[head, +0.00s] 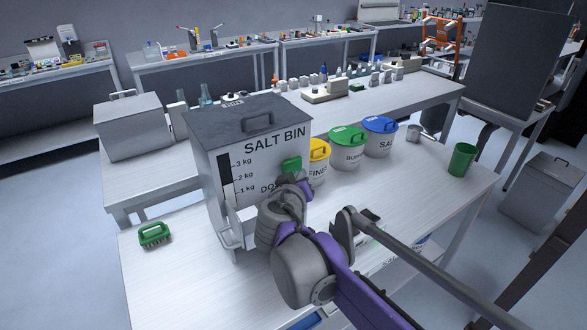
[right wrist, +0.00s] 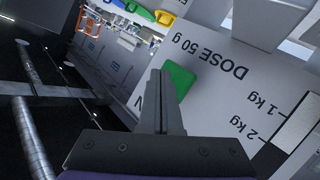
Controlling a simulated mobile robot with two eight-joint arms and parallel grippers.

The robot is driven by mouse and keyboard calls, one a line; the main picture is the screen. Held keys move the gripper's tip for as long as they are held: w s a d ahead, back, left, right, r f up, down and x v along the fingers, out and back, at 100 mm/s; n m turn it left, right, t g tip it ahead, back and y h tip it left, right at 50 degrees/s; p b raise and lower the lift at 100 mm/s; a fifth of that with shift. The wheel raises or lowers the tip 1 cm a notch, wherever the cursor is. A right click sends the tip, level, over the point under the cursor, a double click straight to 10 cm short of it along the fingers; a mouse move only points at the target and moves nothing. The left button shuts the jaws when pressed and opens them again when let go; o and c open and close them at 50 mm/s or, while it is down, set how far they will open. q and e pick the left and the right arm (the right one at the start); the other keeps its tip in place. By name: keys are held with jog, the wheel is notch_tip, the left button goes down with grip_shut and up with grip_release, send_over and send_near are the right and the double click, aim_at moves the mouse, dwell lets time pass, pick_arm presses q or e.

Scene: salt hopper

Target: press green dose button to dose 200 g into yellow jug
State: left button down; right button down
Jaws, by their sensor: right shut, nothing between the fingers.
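The grey salt bin (head: 215,165) stands on the white bench, lettered SALT BIN, with a kg level strip. Its green dose button (head: 292,164) is on the front face; in the right wrist view the green button (right wrist: 181,78) sits beside the words DOSE 50 g. My right gripper (right wrist: 160,72) is shut and empty, its fingertips overlapping the button's left edge there. I cannot tell whether they touch it. In the head view my right arm hides the lower front of the bin. I see no yellow jug for certain. My left gripper is not in view.
Yellow (head: 319,150), green (head: 347,135) and blue-lidded (head: 381,125) tubs stand right of the bin. A green cup (head: 461,160) and metal mug (head: 413,132) are farther right. The bench between brush and bin is clear.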

jog(key=shift+w+a+p, duration=0.25)
jog(key=shift+w+p, duration=0.05)
jog(key=shift+w+a, duration=0.55)
jog(key=shift+w, duration=0.2)
dwell(1.1)
jog(key=shift+s+d, duration=0.1)
jog(key=shift+s, duration=0.05)
jog(key=shift+s+d+p, duration=0.45)
jog(key=shift+s+d, duration=0.25)
jog(key=shift+s, duration=0.2)
